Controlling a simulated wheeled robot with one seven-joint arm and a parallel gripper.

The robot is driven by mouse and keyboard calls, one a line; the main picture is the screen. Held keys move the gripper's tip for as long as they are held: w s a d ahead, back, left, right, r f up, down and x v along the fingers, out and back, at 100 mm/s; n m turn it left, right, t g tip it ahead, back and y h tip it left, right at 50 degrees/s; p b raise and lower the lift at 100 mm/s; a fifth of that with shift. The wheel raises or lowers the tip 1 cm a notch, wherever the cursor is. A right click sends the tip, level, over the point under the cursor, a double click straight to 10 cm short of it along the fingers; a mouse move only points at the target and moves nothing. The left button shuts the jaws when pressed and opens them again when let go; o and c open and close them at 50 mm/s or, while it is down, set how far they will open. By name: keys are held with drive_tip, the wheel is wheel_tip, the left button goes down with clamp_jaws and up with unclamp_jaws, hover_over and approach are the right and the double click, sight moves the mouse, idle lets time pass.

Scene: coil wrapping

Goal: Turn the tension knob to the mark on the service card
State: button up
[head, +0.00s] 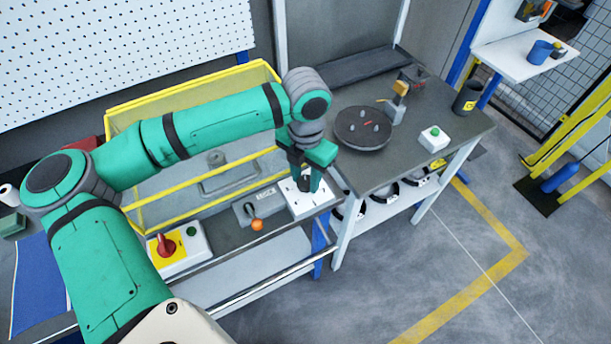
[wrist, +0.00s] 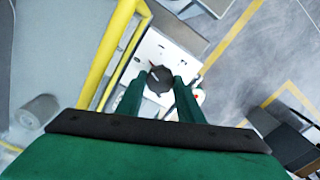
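A dark round knob (wrist: 160,80) with a pale line on it sits on a white plate (wrist: 153,47), in the wrist view. The plate also shows in the head view (head: 318,205), at the right end of the guarded bench. My gripper (wrist: 161,77) points down at the knob, with one finger on each side. The fingers stand apart, with a narrow gap showing beside the knob; I see no clear contact. In the head view my gripper (head: 308,184) is low over the plate and hides most of the knob. I cannot make out a service card or its mark.
A yellow guard frame (head: 190,92) rises close to my forearm and gripper. Left of the plate are an orange-knobbed lever (head: 257,225) and a red rotary switch (head: 166,245). A dark turntable (head: 362,129) stands on the table to the right.

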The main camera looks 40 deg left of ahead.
drive_tip(key=c, duration=0.4)
